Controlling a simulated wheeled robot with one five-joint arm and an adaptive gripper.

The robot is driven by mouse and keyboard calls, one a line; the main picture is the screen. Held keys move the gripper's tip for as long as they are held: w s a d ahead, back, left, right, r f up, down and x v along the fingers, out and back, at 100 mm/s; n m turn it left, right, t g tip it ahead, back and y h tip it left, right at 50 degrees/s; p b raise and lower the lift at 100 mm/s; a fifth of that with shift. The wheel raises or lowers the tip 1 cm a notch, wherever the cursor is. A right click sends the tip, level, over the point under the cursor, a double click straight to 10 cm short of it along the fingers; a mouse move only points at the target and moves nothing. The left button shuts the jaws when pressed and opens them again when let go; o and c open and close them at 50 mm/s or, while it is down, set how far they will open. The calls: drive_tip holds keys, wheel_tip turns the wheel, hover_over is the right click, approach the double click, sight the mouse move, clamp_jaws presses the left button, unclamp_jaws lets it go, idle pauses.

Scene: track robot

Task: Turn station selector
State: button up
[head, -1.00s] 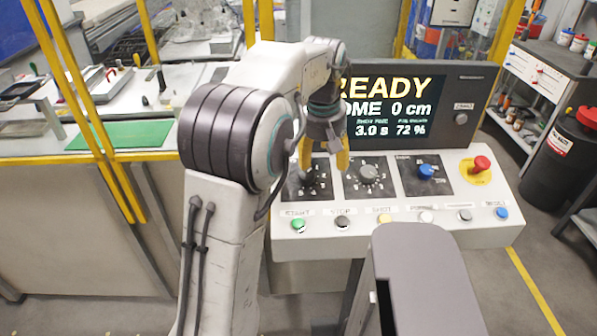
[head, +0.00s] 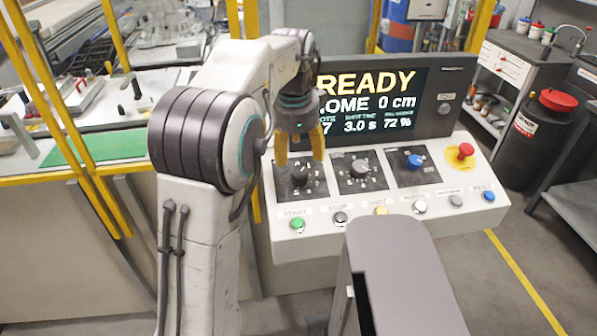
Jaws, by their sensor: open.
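The control console (head: 375,222) carries a row of dials on dark plates. The left dial (head: 300,176) has a black knob with markings around it. I cannot read which dial is labelled as the station selector. My gripper (head: 300,157) points down with its two yellow fingers apart, over the left dial and lined up with its knob. Nothing is between the fingers. Whether the fingertips touch the plate or knob is unclear.
A red emergency button (head: 465,151) stands at the right. Several push buttons, including a green one (head: 297,224), line the front edge.

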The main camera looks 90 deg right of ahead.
sight(300, 172)
drive_tip(key=m, duration=0.4)
drive_tip(key=shift+m, duration=0.4)
drive_tip(key=shift+f+m, duration=0.25)
drive_tip(key=shift+m, duration=0.05)
drive_tip(key=shift+s+d+f+p, duration=0.15)
drive_tip(key=shift+f+p, duration=0.5)
drive_tip(key=shift+f, duration=0.5)
drive_tip(key=shift+d+f+p, duration=0.2)
drive_tip(key=shift+f+p, duration=0.5)
drive_tip(key=shift+f, duration=0.4)
drive_tip(key=shift+s+d+f+p, duration=0.15)
drive_tip(key=shift+f+p, duration=0.5)
drive_tip(key=shift+f, duration=0.5)
drive_tip(key=shift+w, duration=0.1)
drive_tip(key=c, duration=1.2)
drive_tip(key=shift+m, duration=1.6)
